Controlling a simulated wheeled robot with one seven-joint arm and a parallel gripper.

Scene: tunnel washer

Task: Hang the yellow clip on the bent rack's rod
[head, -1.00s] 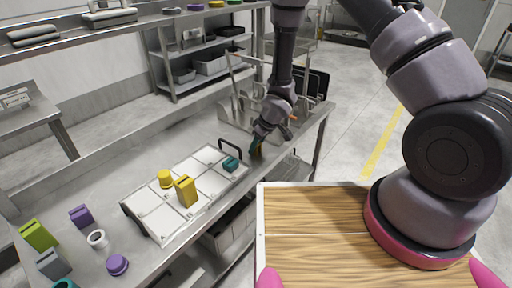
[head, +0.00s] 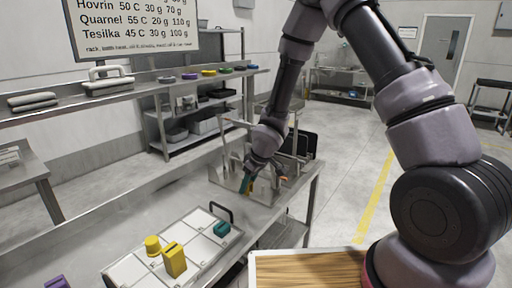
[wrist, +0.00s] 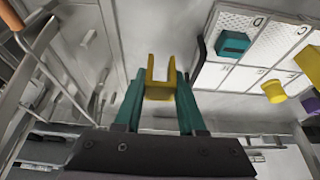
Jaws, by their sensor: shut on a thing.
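My gripper (head: 247,186) is shut on the yellow clip (wrist: 160,80), a small U-shaped piece with two prongs pointing away from the teal fingers. In the head view the clip (head: 251,187) is small and partly hidden by the fingers. A metal wire rack (head: 229,140) stands at the far end of the bench, just beyond my gripper. In the wrist view its rods (wrist: 62,75) run along the left, apart from the clip. An orange-brown end piece (wrist: 11,14) shows at the top left. The arm hides part of the rack in the head view.
A white compartment tray (head: 128,270) lies on the bench, with a yellow block (head: 175,262), a yellow cylinder (head: 152,244) and a teal block (head: 222,229). Dark upright panels (head: 306,144) stand by the rack. A shelf (head: 135,85) runs behind the bench.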

